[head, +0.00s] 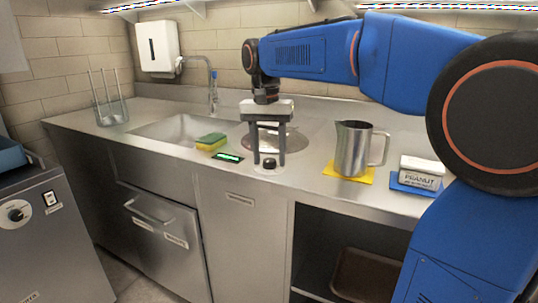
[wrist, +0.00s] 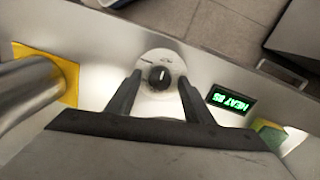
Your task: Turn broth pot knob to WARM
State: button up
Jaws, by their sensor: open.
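The broth pot knob (wrist: 159,77) is a black dial with a white pointer line on a round pale plate. It also shows in the head view (head: 269,163) at the counter's front edge. My gripper (wrist: 158,82) is open, with one finger on each side of the knob and a gap to it. In the head view my gripper (head: 269,162) points straight down over the knob. A small display (wrist: 231,101) beside the knob shows green text that looks like "HEAT 85". The dial's markings are too small to read. The round metal pot lid (head: 285,139) is partly hidden behind my gripper.
A steel pitcher (head: 354,150) stands on a yellow mat (head: 332,170) to the right. A peanut box (head: 422,172) sits on a blue mat (head: 402,187). A green and yellow sponge (head: 211,142) lies left of the display, by the sink (head: 180,129).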

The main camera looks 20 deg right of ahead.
jog(key=shift+c, duration=0.5)
jog(key=c, duration=0.9)
jog(key=shift+c, duration=0.2)
jog(key=shift+n, duration=0.4)
jog(key=n, duration=0.5)
jog(key=shift+n, duration=0.3)
jog(key=n, duration=0.5)
jog(key=shift+t, duration=0.3)
jog(key=shift+n, duration=0.3)
jog(key=o, duration=1)
